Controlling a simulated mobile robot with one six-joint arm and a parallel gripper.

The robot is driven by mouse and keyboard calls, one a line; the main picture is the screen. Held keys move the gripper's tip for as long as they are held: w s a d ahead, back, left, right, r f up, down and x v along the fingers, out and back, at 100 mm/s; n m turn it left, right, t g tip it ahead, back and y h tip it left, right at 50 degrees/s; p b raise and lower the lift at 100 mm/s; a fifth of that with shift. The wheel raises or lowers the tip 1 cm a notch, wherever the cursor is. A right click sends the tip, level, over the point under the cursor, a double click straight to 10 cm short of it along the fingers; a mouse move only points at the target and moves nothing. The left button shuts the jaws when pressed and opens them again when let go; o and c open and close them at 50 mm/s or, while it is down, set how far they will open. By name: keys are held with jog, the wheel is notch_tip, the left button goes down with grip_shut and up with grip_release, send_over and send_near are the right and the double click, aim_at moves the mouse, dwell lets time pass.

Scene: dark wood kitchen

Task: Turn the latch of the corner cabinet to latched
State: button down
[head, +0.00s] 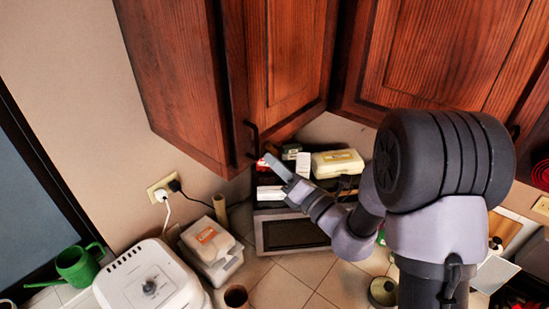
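The corner cabinet (285,55) is dark reddish wood and hangs on the wall at the upper middle. Its door looks closed. A black handle (253,138) is at the door's lower left. I cannot make out the latch or which way it is turned; it is too small or hidden. My arm reaches in from the right. My gripper (268,163) is just below and right of the handle, near the cabinet's lower edge. I cannot tell if it touches anything. The fingers are too small to show whether they are open or shut.
Under the cabinet a silver microwave (290,232) has boxes and a yellow-lidded container (338,163) on top. Plastic tubs (210,250), a white appliance (150,283) and a green watering can (77,266) stand to the left. More wooden cabinets (445,50) hang at the right.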

jog(key=shift+w+d+r+p, duration=0.15)
jog(key=shift+r+p, duration=0.1)
jog(key=shift+r, duration=0.15)
jog(key=shift+w+d+r+p, duration=0.1)
jog(key=shift+r+p, duration=0.1)
jog(key=shift+r, duration=0.15)
jog(key=shift+w+d+r, duration=0.15)
jog(key=shift+w+r, duration=0.05)
jog(key=shift+r, duration=0.1)
dwell(0.4)
